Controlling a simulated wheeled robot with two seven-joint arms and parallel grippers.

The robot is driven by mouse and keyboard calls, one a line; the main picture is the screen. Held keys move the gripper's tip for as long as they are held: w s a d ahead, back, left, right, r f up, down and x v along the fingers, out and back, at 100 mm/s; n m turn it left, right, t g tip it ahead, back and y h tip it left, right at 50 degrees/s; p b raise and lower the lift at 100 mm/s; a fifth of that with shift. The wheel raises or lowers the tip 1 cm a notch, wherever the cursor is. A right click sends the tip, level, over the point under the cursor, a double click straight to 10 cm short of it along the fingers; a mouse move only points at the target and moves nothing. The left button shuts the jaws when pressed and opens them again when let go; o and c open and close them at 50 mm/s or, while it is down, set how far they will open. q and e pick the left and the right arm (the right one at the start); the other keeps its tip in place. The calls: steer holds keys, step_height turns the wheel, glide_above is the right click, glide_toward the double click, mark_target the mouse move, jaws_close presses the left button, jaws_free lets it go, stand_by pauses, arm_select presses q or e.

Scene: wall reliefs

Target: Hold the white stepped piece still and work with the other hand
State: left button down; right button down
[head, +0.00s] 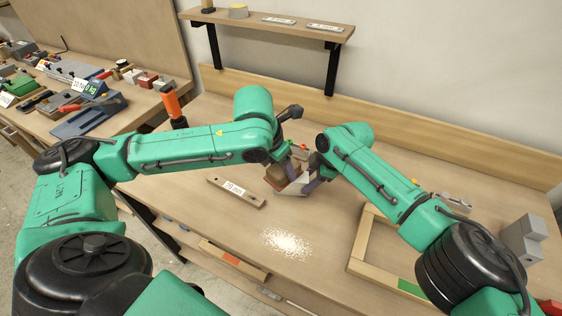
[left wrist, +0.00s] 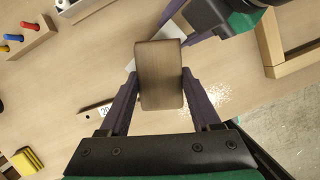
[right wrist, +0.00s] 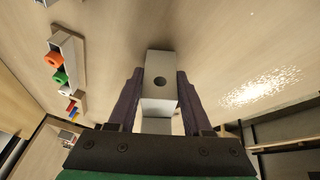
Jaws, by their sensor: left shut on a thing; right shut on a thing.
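The white stepped piece (right wrist: 160,66) has a round hole in its upper face and a step below it. My right gripper (right wrist: 157,95) is shut on it, with one finger on each side. In the head view the piece (head: 297,187) is partly hidden by the grippers. My left gripper (left wrist: 158,92) is shut on a brown wooden block (left wrist: 159,72). In the head view the block (head: 276,178) is close beside the white piece; I cannot tell whether they touch. Both grippers (head: 291,169) (head: 315,182) are close together over the table.
A patch of white dust (head: 286,242) lies on the table (head: 215,230). A labelled wooden bar (head: 237,192) lies to the left. A wooden frame (head: 365,238) and grey blocks (head: 523,238) are at right. An orange-handled tool (head: 172,106) stands at back left. A wall shelf (head: 270,25) is above.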

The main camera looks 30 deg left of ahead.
arm_select(q)
steer(key=shift+w+a+r, duration=0.1)
steer(key=shift+w+a, duration=0.5)
steer(key=shift+w, duration=0.25)
steer(key=shift+w+a, duration=0.6)
steer(key=shift+w, duration=0.2)
steer(key=shift+w+f, duration=0.15)
steer(key=shift+f, duration=0.05)
steer(key=shift+s+d+f, duration=0.1)
steer(key=shift+s+d, duration=0.3)
steer(key=shift+s, duration=0.2)
steer(key=shift+s+d+f, duration=0.1)
steer(key=shift+s+d, duration=0.25)
steer(key=shift+s, duration=0.25)
arm_select(e)
steer(key=shift+r, duration=0.1)
arm_select(q)
steer(key=shift+s+d+r, duration=0.1)
steer(key=shift+s+d, duration=0.4)
steer(key=shift+s, duration=0.3)
steer(key=shift+w+a+r, duration=0.2)
steer(key=shift+w+a, duration=0.5)
steer(key=shift+w, duration=0.3)
steer(key=shift+w+a+r, duration=0.15)
steer(key=shift+w+a, duration=0.5)
steer(key=shift+w, duration=0.3)
steer(key=shift+r, duration=2.6)
